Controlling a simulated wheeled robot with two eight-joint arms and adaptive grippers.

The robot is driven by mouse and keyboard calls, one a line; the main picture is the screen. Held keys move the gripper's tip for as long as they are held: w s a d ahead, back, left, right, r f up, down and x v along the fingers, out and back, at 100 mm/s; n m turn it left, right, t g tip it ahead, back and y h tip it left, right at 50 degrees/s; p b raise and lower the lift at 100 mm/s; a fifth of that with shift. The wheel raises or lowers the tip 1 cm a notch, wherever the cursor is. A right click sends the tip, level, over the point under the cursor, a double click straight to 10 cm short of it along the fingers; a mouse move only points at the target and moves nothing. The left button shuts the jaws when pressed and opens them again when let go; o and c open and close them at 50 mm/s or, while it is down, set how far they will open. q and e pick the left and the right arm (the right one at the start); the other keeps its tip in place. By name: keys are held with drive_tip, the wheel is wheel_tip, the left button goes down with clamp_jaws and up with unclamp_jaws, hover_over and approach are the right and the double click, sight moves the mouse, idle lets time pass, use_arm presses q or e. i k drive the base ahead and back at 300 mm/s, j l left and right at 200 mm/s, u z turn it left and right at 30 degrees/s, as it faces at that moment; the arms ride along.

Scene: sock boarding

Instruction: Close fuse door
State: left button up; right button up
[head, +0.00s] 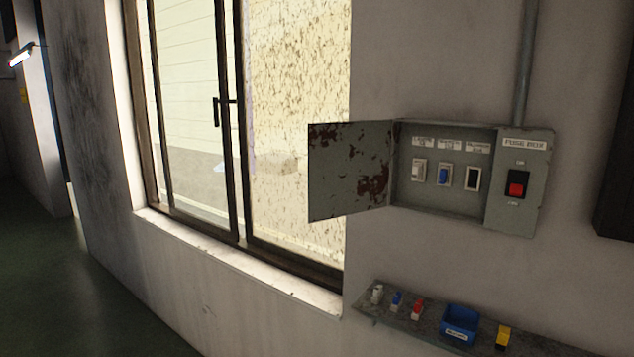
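The grey fuse box (515,219) is mounted on the wall right of the window in the head view. Its fuse door (340,165), grey with rusty patches, is hinged at the box's left side and stands wide open, swung out to the left in front of the window. Inside the open compartment are a white fuse (418,171), a blue fuse (444,175) and a dark slot with a white frame (472,178). A red switch (517,189) sits on the box's right panel. Neither gripper is in view.
A shelf (400,318) below the box holds small white, blue and red fuses, a blue bin (459,324) and a yellow-and-black item (503,338). A window (239,130) with a sill is on the left. A dark object (615,150) is at the right edge.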

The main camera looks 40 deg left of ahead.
sight(349, 161)
drive_tip(key=k+z, duration=0.15)
drive_tip(key=z, duration=0.3)
drive_tip(key=k+z, duration=0.1)
drive_tip(key=z, duration=0.35)
drive_tip(key=k+z, duration=0.15)
drive_tip(key=z, duration=0.3)
drive_tip(key=j, duration=1)
drive_tip(key=k+j, duration=0.15)
drive_tip(key=j, duration=1.85)
drive_tip(key=k+j+z, duration=0.1)
drive_tip(key=j, duration=0.9)
